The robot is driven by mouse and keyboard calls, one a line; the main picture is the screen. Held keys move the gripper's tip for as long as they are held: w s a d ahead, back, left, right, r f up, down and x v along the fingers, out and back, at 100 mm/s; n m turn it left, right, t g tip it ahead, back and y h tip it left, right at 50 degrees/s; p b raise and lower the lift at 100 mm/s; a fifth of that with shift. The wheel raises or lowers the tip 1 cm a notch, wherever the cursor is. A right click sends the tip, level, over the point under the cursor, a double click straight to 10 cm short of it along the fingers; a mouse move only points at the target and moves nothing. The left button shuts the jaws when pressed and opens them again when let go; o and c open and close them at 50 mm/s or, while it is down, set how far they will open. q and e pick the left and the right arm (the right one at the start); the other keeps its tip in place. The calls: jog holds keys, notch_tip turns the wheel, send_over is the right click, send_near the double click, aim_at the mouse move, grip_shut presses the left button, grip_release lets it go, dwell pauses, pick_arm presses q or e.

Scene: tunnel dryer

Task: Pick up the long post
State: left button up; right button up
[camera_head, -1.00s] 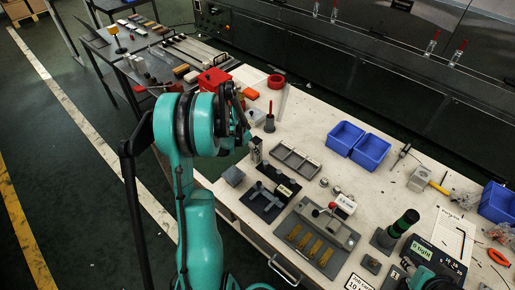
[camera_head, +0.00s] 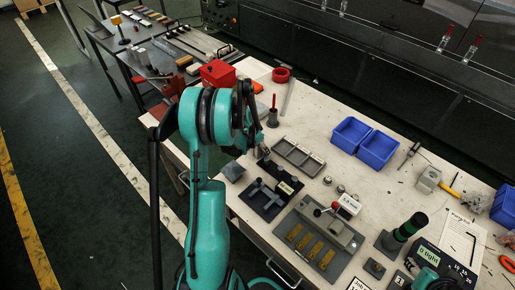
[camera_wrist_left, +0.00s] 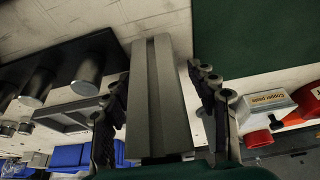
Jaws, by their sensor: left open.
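A long grey post (camera_wrist_left: 172,115) with a lengthwise groove fills the middle of the left wrist view. My left gripper (camera_wrist_left: 158,80) is open, with one finger on each side of the post. Gaps show beside the post, so the fingers do not look closed on it. In the head view, my left gripper (camera_head: 256,146) is low over the near-left part of the bench, mostly hidden by my own teal arm. The post is hard to make out there.
A dark fixture (camera_head: 268,201), a grey divided tray (camera_head: 299,155) and a plate with brass strips (camera_head: 315,238) lie near on the bench (camera_head: 335,105). Blue bins (camera_head: 350,134) stand behind. A red-handled tool (camera_head: 273,112) stands upright behind the gripper.

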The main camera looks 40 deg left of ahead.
pick_arm(q)
jog(key=shift+r, duration=0.1)
jog(key=shift+c, duration=0.7)
grip_shut()
